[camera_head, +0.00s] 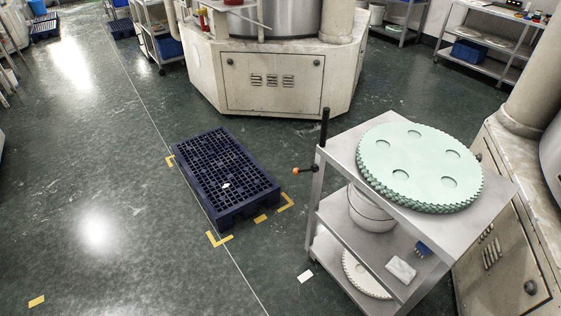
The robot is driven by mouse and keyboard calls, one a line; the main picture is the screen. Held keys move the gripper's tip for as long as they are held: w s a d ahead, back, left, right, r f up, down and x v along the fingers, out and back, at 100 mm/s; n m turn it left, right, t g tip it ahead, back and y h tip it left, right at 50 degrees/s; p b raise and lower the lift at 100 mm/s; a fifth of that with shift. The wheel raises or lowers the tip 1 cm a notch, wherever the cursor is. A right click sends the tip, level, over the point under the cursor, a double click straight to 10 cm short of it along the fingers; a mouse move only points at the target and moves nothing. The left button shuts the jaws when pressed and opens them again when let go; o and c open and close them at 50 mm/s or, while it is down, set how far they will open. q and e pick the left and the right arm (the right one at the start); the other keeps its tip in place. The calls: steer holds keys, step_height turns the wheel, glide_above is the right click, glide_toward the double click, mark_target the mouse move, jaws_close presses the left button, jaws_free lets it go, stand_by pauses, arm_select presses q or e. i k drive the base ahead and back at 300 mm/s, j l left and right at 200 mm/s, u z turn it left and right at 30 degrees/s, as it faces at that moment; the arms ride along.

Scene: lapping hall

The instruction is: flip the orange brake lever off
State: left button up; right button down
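A small orange lever (297,171) with a dark rod sticks out from the left side of a metal cart (334,157). It sits just below the cart's upright black handle (325,127). The lever points left and lies roughly level. Whether it is on or off I cannot tell. Neither of my grippers is in view.
A dark blue pallet (226,172) lies on the floor left of the cart. Large machines stand behind and at right. Open green floor (110,190) spreads left.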

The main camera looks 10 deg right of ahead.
mark_target(314, 168)
steer(key=i+j, duration=0.2)
steer(key=i, duration=0.35)
steer(key=i+j+u, duration=0.1)
steer(key=i, duration=0.45)
steer(key=j, duration=0.1)
